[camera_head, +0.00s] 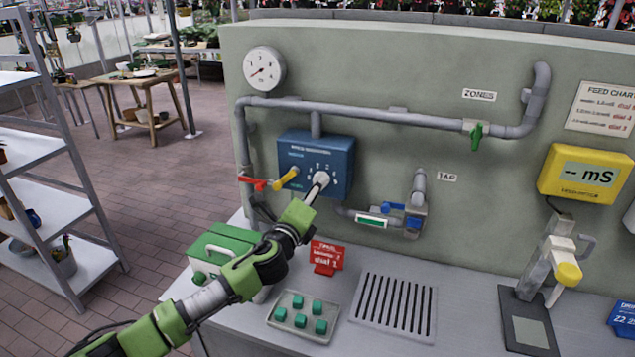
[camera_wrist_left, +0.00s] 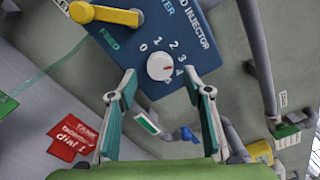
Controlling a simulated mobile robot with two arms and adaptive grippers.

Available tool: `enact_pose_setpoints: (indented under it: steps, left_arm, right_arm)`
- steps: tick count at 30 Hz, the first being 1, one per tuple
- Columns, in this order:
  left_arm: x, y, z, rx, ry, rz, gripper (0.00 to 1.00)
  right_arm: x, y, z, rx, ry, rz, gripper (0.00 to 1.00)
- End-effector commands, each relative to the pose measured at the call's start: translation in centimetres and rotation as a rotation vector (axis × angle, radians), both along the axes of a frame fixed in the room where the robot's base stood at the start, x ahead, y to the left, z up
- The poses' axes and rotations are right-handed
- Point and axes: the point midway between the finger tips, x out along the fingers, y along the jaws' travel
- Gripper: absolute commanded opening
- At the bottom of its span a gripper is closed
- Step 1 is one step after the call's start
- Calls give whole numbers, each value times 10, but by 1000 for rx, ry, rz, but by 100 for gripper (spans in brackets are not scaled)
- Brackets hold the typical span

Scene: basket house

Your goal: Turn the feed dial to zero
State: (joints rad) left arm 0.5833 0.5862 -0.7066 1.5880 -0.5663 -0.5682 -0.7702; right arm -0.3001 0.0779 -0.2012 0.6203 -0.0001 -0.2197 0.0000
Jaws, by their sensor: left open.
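The feed dial (camera_wrist_left: 160,67) is a round white knob on the blue feed injector box (camera_head: 318,158), with numbers from 0 to 4 around it. My left gripper (camera_head: 318,186) reaches the front of the box and covers part of the dial in the head view. In the left wrist view its two fingers (camera_wrist_left: 160,78) are open, one on each side of the dial, with gaps showing. My right gripper is out of view.
A yellow lever (camera_head: 286,178) and a red valve handle (camera_head: 253,184) sit left of the dial. A red sign (camera_head: 326,257) and a tray with green pieces (camera_head: 276,313) stand on the counter below. Pipes run above and beside the box.

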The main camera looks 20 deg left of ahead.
Motion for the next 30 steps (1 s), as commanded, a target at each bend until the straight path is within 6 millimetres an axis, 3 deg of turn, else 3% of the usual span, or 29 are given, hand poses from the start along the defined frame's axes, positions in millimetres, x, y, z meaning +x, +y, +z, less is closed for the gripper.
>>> enact_pose_setpoints:
  steps: [9,19,20,24,30]
  left_arm:
    - [29,-1,0,-1,0,1,46]
    - [31,-1,0,-1,1,-1,46]
    - [31,-1,0,-1,1,-1,43]
    - [31,-1,0,-1,0,0,7]
    - [31,-1,0,-4,1,1,7]
  right_arm:
    - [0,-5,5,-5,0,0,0]
    - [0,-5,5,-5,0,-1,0]
    - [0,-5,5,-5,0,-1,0]
    - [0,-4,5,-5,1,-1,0]
    - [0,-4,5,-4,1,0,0]
